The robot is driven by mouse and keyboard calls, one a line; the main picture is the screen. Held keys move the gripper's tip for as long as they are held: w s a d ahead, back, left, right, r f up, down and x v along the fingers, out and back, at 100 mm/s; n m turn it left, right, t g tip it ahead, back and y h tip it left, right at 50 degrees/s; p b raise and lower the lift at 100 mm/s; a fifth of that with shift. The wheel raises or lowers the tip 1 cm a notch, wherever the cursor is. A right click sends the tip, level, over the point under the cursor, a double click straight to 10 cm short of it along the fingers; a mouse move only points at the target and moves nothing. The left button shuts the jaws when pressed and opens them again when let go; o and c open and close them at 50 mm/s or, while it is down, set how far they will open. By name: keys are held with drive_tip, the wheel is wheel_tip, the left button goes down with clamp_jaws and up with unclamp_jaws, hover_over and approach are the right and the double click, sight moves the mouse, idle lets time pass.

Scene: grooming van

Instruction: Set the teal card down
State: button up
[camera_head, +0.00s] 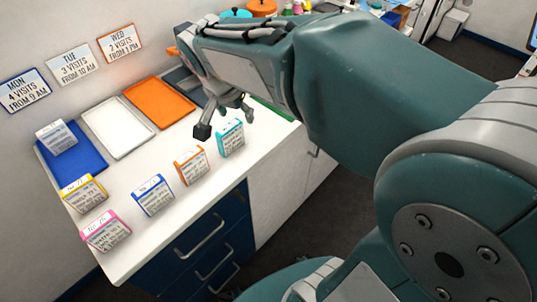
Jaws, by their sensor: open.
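The teal card (231,137) stands tilted on the white counter (128,177), at the right end of a front row of cards. My gripper (225,115) is open, just above and slightly left of the teal card. One dark fingertip shows near the card's upper left, and another finger part lies behind the card's top. I see no card between the fingers. My arm hides the area behind and to the right.
Orange (191,167), blue-edged (153,195), yellow (84,193) and pink (106,230) cards stand nearby. A blue tray (82,158) holds a white card (56,137). White (117,127) and orange (160,101) trays are bare. Day signs (75,66) hang on the wall.

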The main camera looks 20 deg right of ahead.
drive_tip(key=s+d+n+t+y, duration=0.1)
drive_tip(key=s+n+t+y, duration=0.1)
drive_tip(key=s+n, duration=0.6)
drive_tip(key=s+t, duration=0.1)
drive_tip(key=s, duration=0.6)
drive_tip(key=shift+d+n, duration=0.2)
drive_tip(key=shift+n, duration=0.2)
